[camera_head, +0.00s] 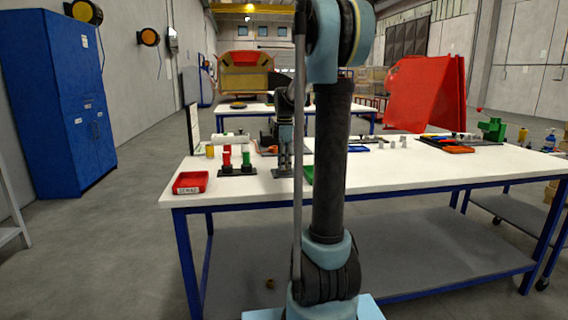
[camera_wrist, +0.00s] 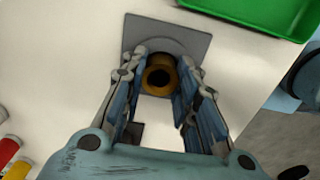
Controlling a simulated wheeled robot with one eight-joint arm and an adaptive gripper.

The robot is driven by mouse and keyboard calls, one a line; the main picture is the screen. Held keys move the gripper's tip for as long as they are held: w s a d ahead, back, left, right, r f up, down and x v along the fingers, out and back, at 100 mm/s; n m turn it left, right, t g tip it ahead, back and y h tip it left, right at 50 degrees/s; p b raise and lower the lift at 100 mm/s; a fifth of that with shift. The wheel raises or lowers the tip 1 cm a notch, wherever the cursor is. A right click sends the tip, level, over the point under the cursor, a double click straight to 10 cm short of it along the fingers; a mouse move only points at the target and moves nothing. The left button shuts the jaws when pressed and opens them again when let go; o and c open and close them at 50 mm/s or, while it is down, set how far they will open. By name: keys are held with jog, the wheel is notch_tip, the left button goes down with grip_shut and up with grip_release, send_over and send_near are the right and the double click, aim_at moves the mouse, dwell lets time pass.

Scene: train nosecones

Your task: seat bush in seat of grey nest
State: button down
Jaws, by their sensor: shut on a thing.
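The bush (camera_wrist: 161,76), a short brass-coloured ring with a dark bore, is between the fingertips of my gripper (camera_wrist: 161,70) in the wrist view. My gripper is shut on it. The grey nest (camera_wrist: 195,25) is a square plate with a round raised part; it lies on the white table right behind the bush. The bush overlaps the round part in this view, and I cannot tell whether it touches the seat, which is hidden. In the head view my gripper (camera_head: 284,160) points down over the nest (camera_head: 279,174); the bush cannot be made out there.
A green tray (camera_wrist: 255,12) lies close to the nest in the wrist view. In the head view a red tray (camera_head: 190,183) sits at the table's front left, and a dark stand with red and green parts (camera_head: 238,170) is left of the nest. The table (camera_head: 400,168) is clear at front right.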

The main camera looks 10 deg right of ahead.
jog(key=shift+f, duration=0.25)
jog(key=c, duration=1.2)
grip_release()
jog(key=shift+c, duration=0.2)
notch_tip(320, 180, up, 13)
jog(key=s+f+m+t, duration=0.1)
jog(key=s+f+m, duration=0.35)
jog(key=s, duration=0.45)
jog(key=s+f+m, duration=0.4)
jog(key=s+f, duration=0.1)
jog(key=s, duration=0.5)
jog(key=s+f+m+t, duration=0.1)
jog(key=s+f+m, duration=0.8)
jog(key=s+f, duration=0.6)
notch_tip(320, 180, down, 3)
jog(key=shift+s, duration=0.4)
